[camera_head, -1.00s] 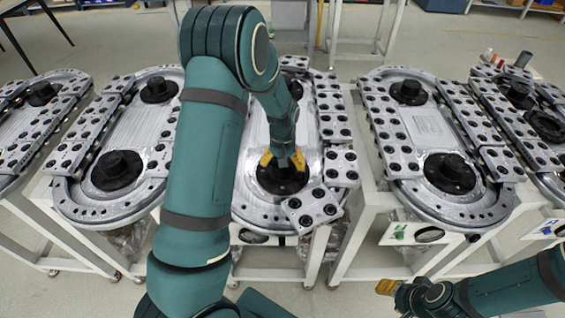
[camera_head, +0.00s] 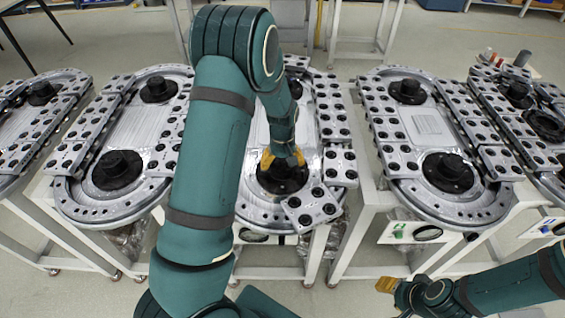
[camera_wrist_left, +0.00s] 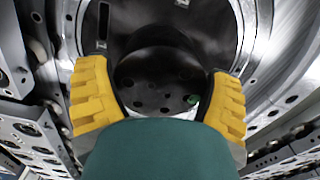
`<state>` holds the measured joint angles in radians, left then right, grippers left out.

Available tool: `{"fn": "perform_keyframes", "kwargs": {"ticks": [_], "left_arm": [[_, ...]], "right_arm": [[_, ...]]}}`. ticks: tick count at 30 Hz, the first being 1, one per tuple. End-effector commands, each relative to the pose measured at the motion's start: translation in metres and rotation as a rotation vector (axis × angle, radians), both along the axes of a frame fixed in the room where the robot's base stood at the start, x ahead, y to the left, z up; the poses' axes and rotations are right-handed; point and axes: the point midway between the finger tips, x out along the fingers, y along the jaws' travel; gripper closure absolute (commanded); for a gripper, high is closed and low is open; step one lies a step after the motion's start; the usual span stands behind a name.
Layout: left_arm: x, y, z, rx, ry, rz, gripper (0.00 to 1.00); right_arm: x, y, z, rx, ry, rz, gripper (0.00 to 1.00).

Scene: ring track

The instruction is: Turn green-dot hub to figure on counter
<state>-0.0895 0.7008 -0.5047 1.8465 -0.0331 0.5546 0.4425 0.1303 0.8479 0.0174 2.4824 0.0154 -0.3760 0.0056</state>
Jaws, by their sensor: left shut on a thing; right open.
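The black hub (camera_head: 283,182) is on the near end of the middle ring track (camera_head: 262,212). My left gripper (camera_head: 283,161) comes down from above with its yellow fingers shut on this hub. In the left wrist view the round hub (camera_wrist_left: 150,80) sits between the two yellow fingers, and a small green dot (camera_wrist_left: 192,99) shows on its right side. My forearm hides part of the hub there. My right gripper (camera_head: 387,286) is open and empty at the lower right, apart from the tracks. A white panel (camera_head: 390,238) with a green mark hangs under the track to the right; no figure is readable.
Similar ring tracks stand to the left (camera_head: 68,180) and right (camera_head: 480,205), each on a white frame, with gaps between them. Loose drilled plates (camera_head: 312,207) lie at the near right of the middle track. My left arm covers much of its left side.

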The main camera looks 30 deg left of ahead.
Motion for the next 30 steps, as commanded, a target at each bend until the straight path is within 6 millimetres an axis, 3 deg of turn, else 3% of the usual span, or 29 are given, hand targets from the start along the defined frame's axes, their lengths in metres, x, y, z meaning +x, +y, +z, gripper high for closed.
{"fn": "perform_keyframes", "kwargs": {"ticks": [2, 3, 4, 12, 16, 30], "left_arm": [[0.001, 0.0, 0.0, 0.0, -0.001, -0.001, 0.54], [0.001, 0.0, 0.0, 0.0, -0.001, -0.001, 0.08], [0.0, 0.0, 0.0, 0.0, -0.001, -0.001, 0.0], [0.0, 0.0, 0.001, 0.0, -0.001, -0.001, 0.0], [0.001, 0.0, 0.011, 0.0, -0.004, -0.001, 0.0], [0.001, 0.0, 0.099, 0.0, -0.006, -0.002, 0.0]], "right_arm": [[0.0, 0.0, 0.0, 0.0, 0.0, 0.0, 0.53], [0.0, 0.0, 0.0, 0.0, 0.0, 0.0, 0.53], [0.0, 0.0, 0.0, 0.0, 0.0, 0.0, 0.53], [0.0, 0.0, 0.0, 0.0, 0.0, 0.0, 0.53], [0.0, 0.0, 0.0, 0.0, 0.0, 0.0, 0.53], [0.0, 0.0, 0.0, 0.0, 0.0, 0.0, 0.53]]}}
